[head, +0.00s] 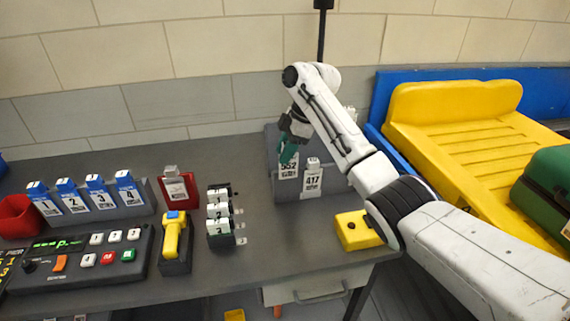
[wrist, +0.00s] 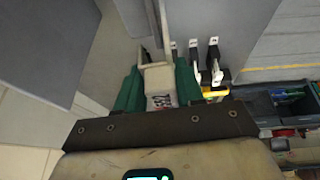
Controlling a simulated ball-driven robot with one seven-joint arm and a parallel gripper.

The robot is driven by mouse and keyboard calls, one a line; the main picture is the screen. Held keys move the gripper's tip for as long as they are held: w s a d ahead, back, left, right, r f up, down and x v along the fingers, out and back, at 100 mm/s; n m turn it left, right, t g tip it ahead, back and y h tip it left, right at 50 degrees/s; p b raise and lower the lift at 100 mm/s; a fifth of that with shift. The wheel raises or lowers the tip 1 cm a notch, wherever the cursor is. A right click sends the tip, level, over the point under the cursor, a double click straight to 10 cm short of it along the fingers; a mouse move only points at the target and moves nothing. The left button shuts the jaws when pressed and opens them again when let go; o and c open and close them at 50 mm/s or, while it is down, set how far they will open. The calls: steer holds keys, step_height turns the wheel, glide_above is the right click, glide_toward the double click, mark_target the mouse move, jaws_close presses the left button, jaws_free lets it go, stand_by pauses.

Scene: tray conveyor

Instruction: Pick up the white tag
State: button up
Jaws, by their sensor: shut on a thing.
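A white tag with black print, seemingly "552" (head: 288,172), is at the front left of a grey box (head: 290,193) on the bench. My gripper (head: 289,152) is at its top, with teal fingers pointing down. In the wrist view the green fingers are shut on the white tag (wrist: 159,77), one on each side; its printed face is partly hidden below. I cannot tell if the tag still touches the box. A second white tag, "417" (head: 312,182), hangs on the box front to the right.
Blue-topped number tags (head: 72,200), a red holder with a tag (head: 176,190), a yellow scanner (head: 173,235), black-and-white number tags (head: 219,215) and a button panel (head: 92,258) stand left. A yellow box (head: 357,231) sits right, before a yellow tray (head: 465,140).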

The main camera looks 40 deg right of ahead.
steer(key=s+a+p, duration=0.2)
steer(key=s+a, duration=0.4)
steer(key=s, duration=0.6)
steer(key=shift+s, duration=0.35)
steer(key=shift+r+p, duration=0.1)
steer(key=shift+p, duration=0.2)
step_height(320, 180, up, 6)
steer(key=p, duration=0.7)
steer(key=shift+r, duration=0.2)
